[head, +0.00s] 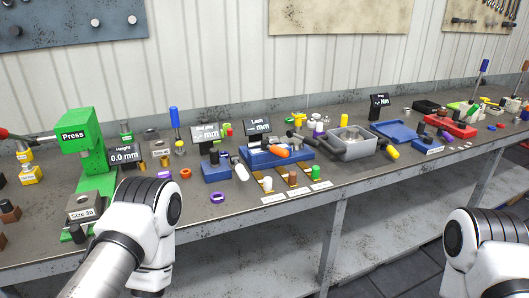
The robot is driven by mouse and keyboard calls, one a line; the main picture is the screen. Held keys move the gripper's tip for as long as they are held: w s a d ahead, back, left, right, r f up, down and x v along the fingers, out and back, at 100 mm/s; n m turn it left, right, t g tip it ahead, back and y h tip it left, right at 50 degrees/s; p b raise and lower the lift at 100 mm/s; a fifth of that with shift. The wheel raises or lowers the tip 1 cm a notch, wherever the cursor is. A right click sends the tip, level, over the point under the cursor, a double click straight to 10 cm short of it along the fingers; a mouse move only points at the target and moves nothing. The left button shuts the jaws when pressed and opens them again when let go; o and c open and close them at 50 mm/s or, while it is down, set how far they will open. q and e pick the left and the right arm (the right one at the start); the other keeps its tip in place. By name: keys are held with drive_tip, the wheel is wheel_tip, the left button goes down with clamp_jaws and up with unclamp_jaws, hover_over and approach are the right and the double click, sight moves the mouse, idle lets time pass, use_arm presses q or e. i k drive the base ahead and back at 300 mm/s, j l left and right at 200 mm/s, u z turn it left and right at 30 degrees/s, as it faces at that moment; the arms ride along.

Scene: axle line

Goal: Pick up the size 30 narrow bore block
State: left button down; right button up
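My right arm shows at the lower right corner. The fingers of both grippers are out of view.
The green press (92,155) stands behind the block. A height display (123,154) and a purple ring (218,197) are to its right. Blue fixtures, a grey bin (352,146) and a red tray (452,126) lie further right. Yellow blocks (28,175) are at the far left.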

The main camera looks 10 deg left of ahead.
sight(75, 210)
drive_tip(key=u, duration=1.5)
drive_tip(key=i+j+z, duration=0.15)
drive_tip(key=j+z, duration=0.2)
drive_tip(key=j, duration=0.15)
